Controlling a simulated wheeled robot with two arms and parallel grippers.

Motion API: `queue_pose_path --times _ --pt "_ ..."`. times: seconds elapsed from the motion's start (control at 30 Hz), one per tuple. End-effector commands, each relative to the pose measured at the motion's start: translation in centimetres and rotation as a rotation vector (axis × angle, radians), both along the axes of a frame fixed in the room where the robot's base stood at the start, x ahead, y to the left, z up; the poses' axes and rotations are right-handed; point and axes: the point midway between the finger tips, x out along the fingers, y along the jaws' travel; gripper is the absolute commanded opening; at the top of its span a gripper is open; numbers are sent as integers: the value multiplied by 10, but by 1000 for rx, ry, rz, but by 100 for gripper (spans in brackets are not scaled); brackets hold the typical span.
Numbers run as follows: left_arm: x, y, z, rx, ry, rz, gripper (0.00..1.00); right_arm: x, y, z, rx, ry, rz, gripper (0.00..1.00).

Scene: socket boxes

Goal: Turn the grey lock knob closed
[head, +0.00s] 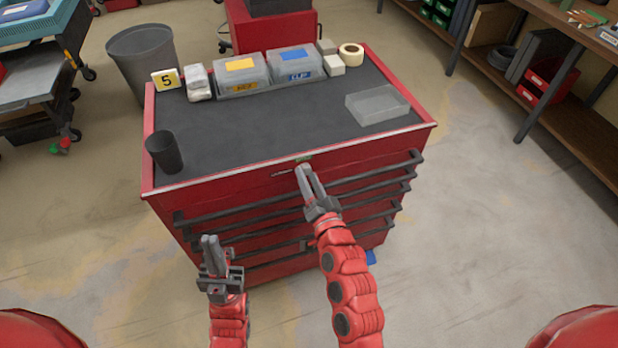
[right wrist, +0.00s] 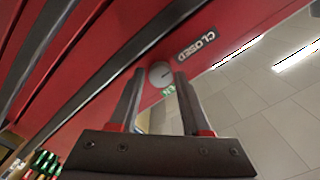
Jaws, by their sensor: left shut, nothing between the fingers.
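The grey lock knob (right wrist: 160,74) is a small round disc on the red front of the tool cabinet (head: 225,199). A dark plate reading "CLOSED" (right wrist: 196,47) is beside it, and a small green label (right wrist: 168,91) is on its other side. My right gripper (right wrist: 159,76) is open, with its fingertips either side of the knob and small gaps showing. In the head view my right gripper (head: 304,168) is at the cabinet's top front edge and hides the knob. My left gripper (head: 210,240) is shut and empty, in front of the lower drawers.
Drawer handles (head: 365,170) stick out below the right gripper.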

Motion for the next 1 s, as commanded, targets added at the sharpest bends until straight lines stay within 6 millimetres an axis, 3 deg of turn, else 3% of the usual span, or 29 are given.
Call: queue_pose_path --times 0.03,0.1,0.37,0.53,1.0 --pt "0 0 0 0 0 0 0 0 0 0 0 -1 0 58" --pt "0 0 0 0 0 0 0 0 0 1 2 -2 -1 69" --pt "0 0 0 0 0 0 0 0 0 2 2 -4 -1 69" --pt "0 0 -3 0 0 0 0 -10 -3 1 3 -3 0 69" --pt "0 0 -13 0 0 0 0 -106 -34 -1 0 2 1 69"
